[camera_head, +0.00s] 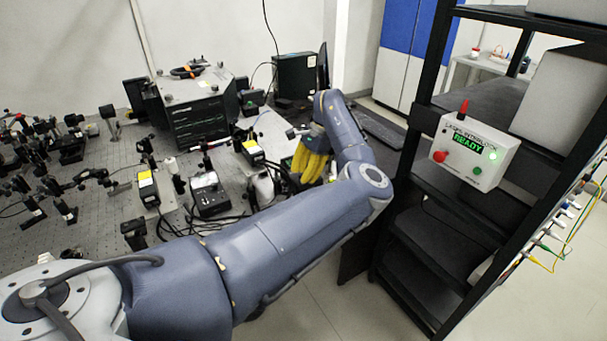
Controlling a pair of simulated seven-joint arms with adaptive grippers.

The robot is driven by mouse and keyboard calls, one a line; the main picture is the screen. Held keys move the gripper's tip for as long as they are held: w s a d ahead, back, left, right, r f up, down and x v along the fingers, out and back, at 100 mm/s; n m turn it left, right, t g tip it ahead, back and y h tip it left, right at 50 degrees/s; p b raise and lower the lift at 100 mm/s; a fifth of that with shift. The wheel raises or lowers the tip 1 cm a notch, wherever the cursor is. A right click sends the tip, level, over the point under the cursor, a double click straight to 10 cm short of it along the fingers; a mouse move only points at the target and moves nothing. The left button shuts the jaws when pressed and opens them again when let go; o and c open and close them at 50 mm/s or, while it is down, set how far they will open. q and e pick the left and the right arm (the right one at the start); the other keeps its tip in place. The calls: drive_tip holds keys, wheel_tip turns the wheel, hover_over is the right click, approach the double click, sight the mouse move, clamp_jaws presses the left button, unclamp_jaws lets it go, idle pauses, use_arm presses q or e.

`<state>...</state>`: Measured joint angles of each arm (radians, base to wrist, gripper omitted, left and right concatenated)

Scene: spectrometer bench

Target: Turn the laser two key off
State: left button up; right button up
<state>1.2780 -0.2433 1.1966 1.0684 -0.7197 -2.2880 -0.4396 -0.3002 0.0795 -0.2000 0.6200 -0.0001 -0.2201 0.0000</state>
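My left arm reaches from the lower left across the picture to the far side of the bench. My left gripper (300,172), with yellow parts, points down beside the black boxes near the bench's right edge. It is small and partly behind my own arm, so I cannot tell whether its fingers are open or touching anything. The laser two key cannot be made out. A black controller box (209,196) and small boxes with yellow labels (147,190) stand on the bench to the left of the gripper. My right gripper is not in view.
The optical bench (75,235) is crowded with mounts and cables. A large dark instrument (195,115) stands behind. On the right, a black rack (415,200) carries a laser interlock box (474,150) reading READY, with red and green buttons. Floor shows between bench and rack.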

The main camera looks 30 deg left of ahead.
use_arm(q)
clamp_jaws()
drive_tip(key=shift+n, duration=0.3)
drive_tip(key=n+h, duration=0.1)
drive_tip(key=n, duration=0.2)
drive_tip(key=n+h, duration=0.1)
drive_tip(key=n, duration=0.2)
drive_tip(key=shift+a+h, duration=0.15)
drive_tip(key=shift+h, duration=0.15)
drive_tip(key=n+h, duration=0.2)
drive_tip(key=n, duration=0.3)
drive_tip(key=n+t, duration=0.1)
drive_tip(key=n, duration=0.2)
drive_tip(key=n+t+h, duration=0.1)
drive_tip(key=n, duration=0.2)
drive_tip(key=shift+s+a, duration=0.1)
drive_tip(key=shift+s, duration=0.05)
drive_tip(key=shift+f+n+h, duration=0.1)
drive_tip(key=shift+n+h, duration=0.2)
